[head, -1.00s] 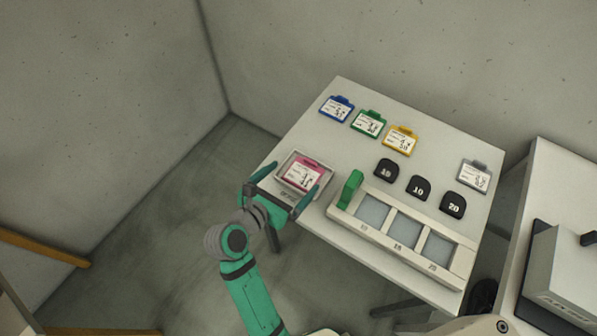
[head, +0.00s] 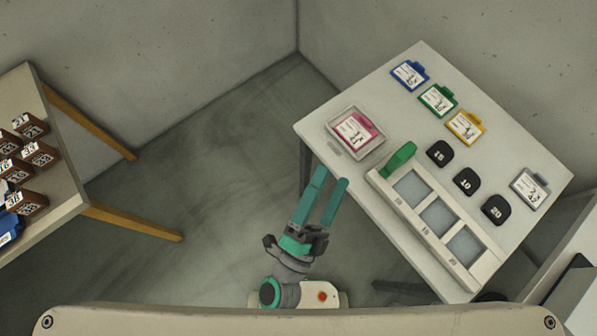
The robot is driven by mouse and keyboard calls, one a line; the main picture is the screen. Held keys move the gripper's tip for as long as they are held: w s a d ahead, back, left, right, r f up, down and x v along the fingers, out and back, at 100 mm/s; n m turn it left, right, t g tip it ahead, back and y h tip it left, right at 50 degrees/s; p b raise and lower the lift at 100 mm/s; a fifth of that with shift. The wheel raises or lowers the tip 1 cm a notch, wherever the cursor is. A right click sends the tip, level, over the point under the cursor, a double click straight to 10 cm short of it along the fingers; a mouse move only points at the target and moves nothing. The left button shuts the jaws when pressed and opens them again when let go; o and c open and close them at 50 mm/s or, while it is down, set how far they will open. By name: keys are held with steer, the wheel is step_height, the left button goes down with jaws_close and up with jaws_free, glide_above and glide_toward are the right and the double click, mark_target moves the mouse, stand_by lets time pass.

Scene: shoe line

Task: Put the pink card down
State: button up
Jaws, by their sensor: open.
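The pink card (head: 356,131) lies in a shallow grey tray (head: 334,121) at the table's left corner, its white label facing up. My gripper (head: 332,178) is open and empty. Its two teal fingers point up the picture toward the table's near left edge, below the tray and apart from the card.
The white table (head: 421,62) also holds a blue card (head: 409,75), a green card (head: 438,100), a yellow card (head: 466,127) and a grey card (head: 530,189). Black numbered blocks (head: 466,181) stand behind a three-slot rack (head: 427,238) with a green handle (head: 399,158).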

steer(key=s+a+f+n+g+y, duration=0.4)
steer(key=s+f+n+y, duration=0.5)
steer(key=n, duration=1)
step_height(320, 180, down, 2)
steer(key=shift+s+a+f+g+y, duration=0.3)
steer(key=shift+s+a, duration=0.25)
steer(key=shift+a, duration=0.7)
steer(key=shift+r, duration=0.1)
steer(key=shift+c, duration=0.3)
